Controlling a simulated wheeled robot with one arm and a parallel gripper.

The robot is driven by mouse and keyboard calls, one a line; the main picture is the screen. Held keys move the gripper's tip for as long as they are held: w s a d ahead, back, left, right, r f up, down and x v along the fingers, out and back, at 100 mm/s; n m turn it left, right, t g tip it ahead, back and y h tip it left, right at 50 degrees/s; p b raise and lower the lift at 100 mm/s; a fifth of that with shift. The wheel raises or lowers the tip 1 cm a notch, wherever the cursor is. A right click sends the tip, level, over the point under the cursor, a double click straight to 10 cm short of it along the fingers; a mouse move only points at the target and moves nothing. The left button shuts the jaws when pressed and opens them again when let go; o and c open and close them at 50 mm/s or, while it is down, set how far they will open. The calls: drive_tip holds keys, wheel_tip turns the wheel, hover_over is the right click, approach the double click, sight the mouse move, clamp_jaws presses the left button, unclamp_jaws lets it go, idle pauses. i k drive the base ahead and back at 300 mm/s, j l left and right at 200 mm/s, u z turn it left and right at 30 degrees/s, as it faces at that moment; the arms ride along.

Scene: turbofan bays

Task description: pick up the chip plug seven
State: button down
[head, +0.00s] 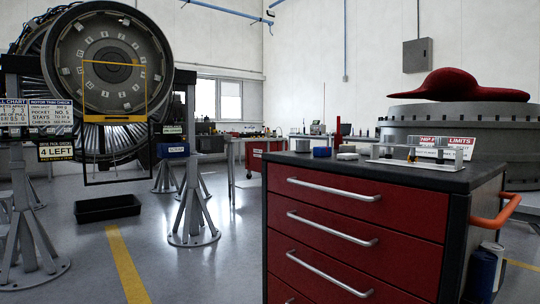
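A chip plug numbered seven cannot be made out. A clear, low rack or holder (405,164) stands on the dark top of the red drawer cabinet (340,215). Small dark and brass-coloured pieces (411,155) show at it, too small to identify; any numbers on them are unreadable. My gripper is not in view.
A blue round tin (322,152) and a pale disc (347,156) sit left of the rack. An orange handle (497,212) juts from the cabinet's right side. An engine (108,65) on grey stands (193,210) and a black tray (108,208) are at left. Open floor lies between.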

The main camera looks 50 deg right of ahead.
sight(442, 142)
drive_tip(key=z, duration=1.85)
drive_tip(key=i+z, duration=0.15)
drive_tip(key=z, duration=0.2)
drive_tip(key=i+z, duration=0.15)
drive_tip(key=z, duration=0.2)
drive_tip(key=i+z, duration=0.1)
drive_tip(key=z, duration=0.25)
